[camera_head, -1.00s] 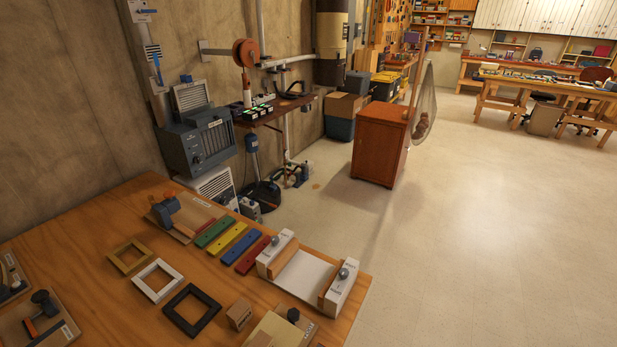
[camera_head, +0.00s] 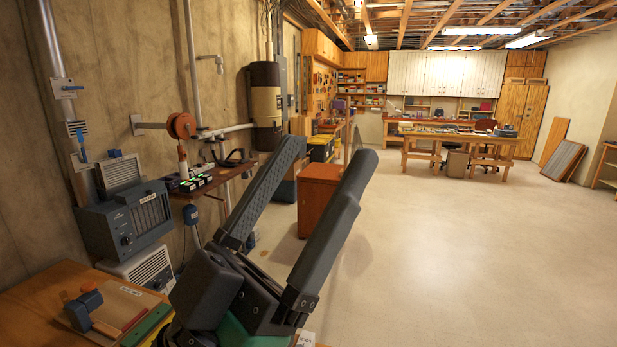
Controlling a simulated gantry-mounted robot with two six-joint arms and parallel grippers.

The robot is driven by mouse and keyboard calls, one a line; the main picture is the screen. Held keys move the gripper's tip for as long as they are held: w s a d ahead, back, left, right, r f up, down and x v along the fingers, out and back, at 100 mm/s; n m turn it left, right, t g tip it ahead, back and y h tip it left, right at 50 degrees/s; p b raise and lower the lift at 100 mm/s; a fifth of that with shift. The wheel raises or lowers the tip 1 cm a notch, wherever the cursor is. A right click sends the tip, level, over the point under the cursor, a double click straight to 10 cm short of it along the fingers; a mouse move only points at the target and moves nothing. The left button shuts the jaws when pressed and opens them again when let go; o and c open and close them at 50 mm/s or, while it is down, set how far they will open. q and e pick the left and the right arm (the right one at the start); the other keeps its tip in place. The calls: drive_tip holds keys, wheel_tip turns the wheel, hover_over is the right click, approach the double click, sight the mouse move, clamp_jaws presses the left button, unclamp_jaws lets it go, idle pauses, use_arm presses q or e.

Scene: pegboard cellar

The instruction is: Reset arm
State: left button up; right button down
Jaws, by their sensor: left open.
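My left gripper (camera_head: 326,155) is large and close in the middle of the head view. Its two long dark grey fingers point up and to the right, spread apart, with nothing between them. It is held above the right part of the near wooden table (camera_head: 35,305) and hides most of what lies there. My right gripper is not in view.
A board with a blue and orange tool (camera_head: 83,310) lies on the table, beside a green bar (camera_head: 147,326). A grey-blue heater unit (camera_head: 130,225) and a shelf stand along the left wall. A wooden cabinet (camera_head: 317,192) stands behind the gripper. The floor at right is clear.

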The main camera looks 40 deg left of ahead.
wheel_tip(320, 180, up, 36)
drive_tip(key=p, duration=3.6)
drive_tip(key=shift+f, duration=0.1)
